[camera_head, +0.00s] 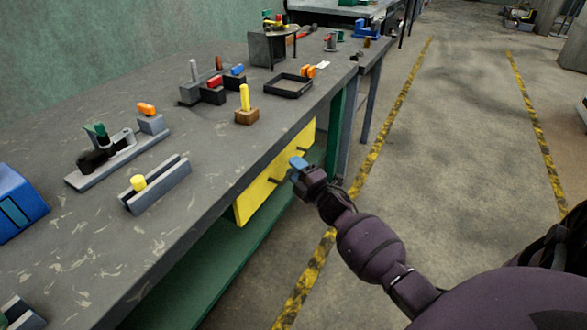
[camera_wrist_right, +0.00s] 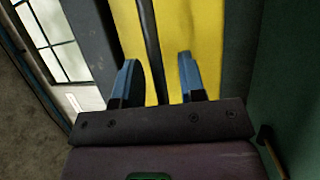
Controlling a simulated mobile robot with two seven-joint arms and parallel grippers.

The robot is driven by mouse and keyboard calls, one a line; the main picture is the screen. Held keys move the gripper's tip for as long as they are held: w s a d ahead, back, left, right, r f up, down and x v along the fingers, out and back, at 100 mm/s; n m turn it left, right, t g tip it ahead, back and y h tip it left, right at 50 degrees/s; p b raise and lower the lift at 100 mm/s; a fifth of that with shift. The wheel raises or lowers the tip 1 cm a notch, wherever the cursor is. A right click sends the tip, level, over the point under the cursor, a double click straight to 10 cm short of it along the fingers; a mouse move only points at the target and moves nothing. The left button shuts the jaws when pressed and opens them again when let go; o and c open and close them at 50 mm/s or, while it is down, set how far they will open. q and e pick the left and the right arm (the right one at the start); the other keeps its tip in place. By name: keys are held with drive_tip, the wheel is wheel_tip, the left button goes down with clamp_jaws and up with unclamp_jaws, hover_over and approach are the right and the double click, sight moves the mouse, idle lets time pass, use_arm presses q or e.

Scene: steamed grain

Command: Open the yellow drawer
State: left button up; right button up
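The yellow drawer (camera_head: 254,200) sits under the workbench top, its front facing the aisle; it also fills the middle of the right wrist view (camera_wrist_right: 203,28). A dark bar handle (camera_wrist_right: 149,40) crosses its front. My right gripper (camera_head: 297,165) is at the drawer front, with its blue fingertips toward the yellow panel. In the right wrist view the two fingers (camera_wrist_right: 157,75) are apart, one on each side of the handle, with a gap visible on both sides. The gripper and arm hide part of the drawer front in the head view. My left gripper is not in view.
The grey workbench top (camera_head: 120,250) above the drawer holds several blocks, fixtures and a black tray (camera_head: 288,86). A green shelf (camera_head: 195,285) lies below. The floor aisle (camera_head: 450,130) to the right, with yellow-black striped lines, is clear.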

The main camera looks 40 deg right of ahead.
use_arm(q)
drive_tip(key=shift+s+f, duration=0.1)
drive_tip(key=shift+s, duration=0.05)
use_arm(e)
drive_tip(key=shift+w, duration=0.25)
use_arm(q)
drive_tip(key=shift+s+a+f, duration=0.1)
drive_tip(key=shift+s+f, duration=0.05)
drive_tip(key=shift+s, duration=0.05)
use_arm(e)
clamp_jaws()
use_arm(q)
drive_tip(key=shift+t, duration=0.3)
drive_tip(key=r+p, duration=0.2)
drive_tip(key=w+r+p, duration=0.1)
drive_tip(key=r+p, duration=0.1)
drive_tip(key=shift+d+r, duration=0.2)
use_arm(e)
drive_tip(key=s+d, duration=0.5)
drive_tip(key=s, duration=0.8)
drive_tip(key=s+d, duration=0.6)
drive_tip(key=s, duration=0.7)
drive_tip(key=shift+s, duration=0.2)
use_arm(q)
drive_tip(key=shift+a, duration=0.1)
use_arm(e)
unclamp_jaws()
drive_tip(key=shift+s, duration=0.1)
